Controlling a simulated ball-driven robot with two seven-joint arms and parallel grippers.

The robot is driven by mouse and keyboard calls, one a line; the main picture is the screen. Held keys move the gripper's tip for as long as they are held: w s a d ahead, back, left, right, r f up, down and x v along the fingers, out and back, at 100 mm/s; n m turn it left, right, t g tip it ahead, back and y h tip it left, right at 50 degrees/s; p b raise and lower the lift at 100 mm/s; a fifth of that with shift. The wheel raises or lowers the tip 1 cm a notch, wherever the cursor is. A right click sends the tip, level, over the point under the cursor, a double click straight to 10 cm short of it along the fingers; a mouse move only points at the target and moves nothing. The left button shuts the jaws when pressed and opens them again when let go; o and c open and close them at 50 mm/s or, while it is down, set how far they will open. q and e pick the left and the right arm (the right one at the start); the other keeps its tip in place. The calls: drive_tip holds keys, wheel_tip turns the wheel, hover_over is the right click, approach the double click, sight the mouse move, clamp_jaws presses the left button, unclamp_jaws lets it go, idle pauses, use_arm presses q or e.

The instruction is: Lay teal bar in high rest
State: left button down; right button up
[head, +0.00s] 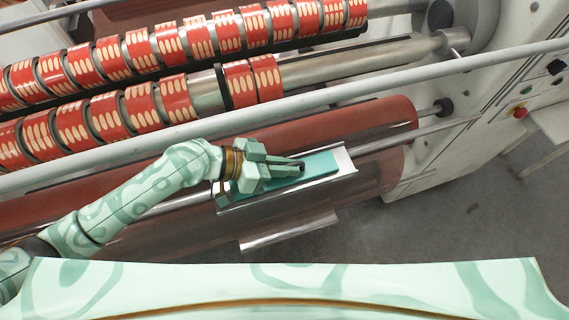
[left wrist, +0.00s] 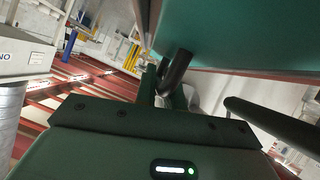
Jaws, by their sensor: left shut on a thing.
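The teal bar (head: 318,166) is a long flat piece, tilted up to the right in the head view. My left gripper (head: 300,165) is shut on it, with its fingers over the bar's upper face. The bar lies over or within a pale metal rest (head: 285,201) with raised edges; I cannot tell whether it touches the bottom. In the left wrist view the bar's teal underside or side (left wrist: 245,32) fills the upper right, beside the dark fingers (left wrist: 215,92). My right gripper is not in view.
A lower metal plate (head: 290,232) sits below the rest. A large dark red roll (head: 385,122) lies behind it, with a long grey rail (head: 330,93) above. Rows of red tape rolls (head: 175,98) fill the back. Grey floor (head: 455,215) is open at right.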

use_arm(q)
drive_tip(key=shift+f, duration=0.2)
drive_tip(key=c, duration=1.5)
unclamp_jaws()
drive_tip(key=shift+r, duration=0.1)
drive_tip(key=shift+r, duration=0.2)
drive_tip(key=v, duration=1.2)
drive_tip(key=shift+f, duration=0.1)
